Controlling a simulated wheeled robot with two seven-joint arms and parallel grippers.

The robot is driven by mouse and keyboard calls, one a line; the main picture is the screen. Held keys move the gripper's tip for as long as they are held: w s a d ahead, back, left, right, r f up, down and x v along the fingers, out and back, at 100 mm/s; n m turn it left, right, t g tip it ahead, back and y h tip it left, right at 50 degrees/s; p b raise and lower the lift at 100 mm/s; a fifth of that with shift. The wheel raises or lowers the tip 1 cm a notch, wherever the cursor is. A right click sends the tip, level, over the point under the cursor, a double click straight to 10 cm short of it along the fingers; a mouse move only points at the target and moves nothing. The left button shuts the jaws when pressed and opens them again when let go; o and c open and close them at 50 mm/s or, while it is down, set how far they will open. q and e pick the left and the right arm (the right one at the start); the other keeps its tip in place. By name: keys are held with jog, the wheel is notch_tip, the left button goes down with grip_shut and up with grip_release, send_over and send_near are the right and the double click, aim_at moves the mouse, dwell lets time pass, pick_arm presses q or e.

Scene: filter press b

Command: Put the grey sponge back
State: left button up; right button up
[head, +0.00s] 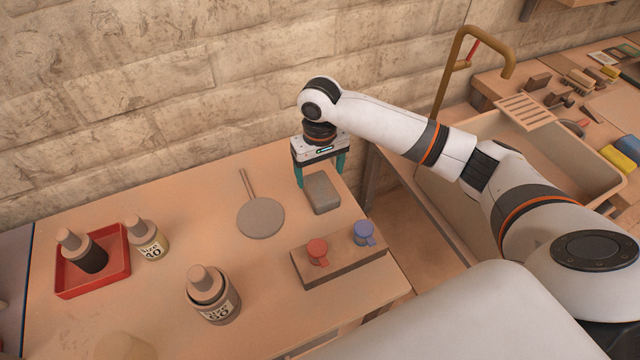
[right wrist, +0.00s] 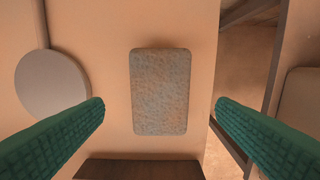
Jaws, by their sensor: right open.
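The grey sponge (head: 322,193) lies flat on the table near its back right edge. My right gripper (head: 320,180) is above the sponge, pointing down, with its two teal fingers apart. In the right wrist view the sponge (right wrist: 160,91) lies lengthwise between the open fingers, with a gap on both sides, and the fingers do not touch it. How high the fingertips are above the table is hard to tell. My left gripper is not in view.
A round grey paddle (head: 261,217) lies left of the sponge. A wooden block (head: 340,262) with a red and a blue knob stands in front of it. Several bottles and a red tray (head: 92,283) are at left. A sink (head: 545,150) and a cluttered counter lie right, across a gap.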

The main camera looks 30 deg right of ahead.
aim_at(320, 187)
notch_tip(320, 187, up, 6)
jog(key=shift+f, duration=0.1)
dwell(0.6)
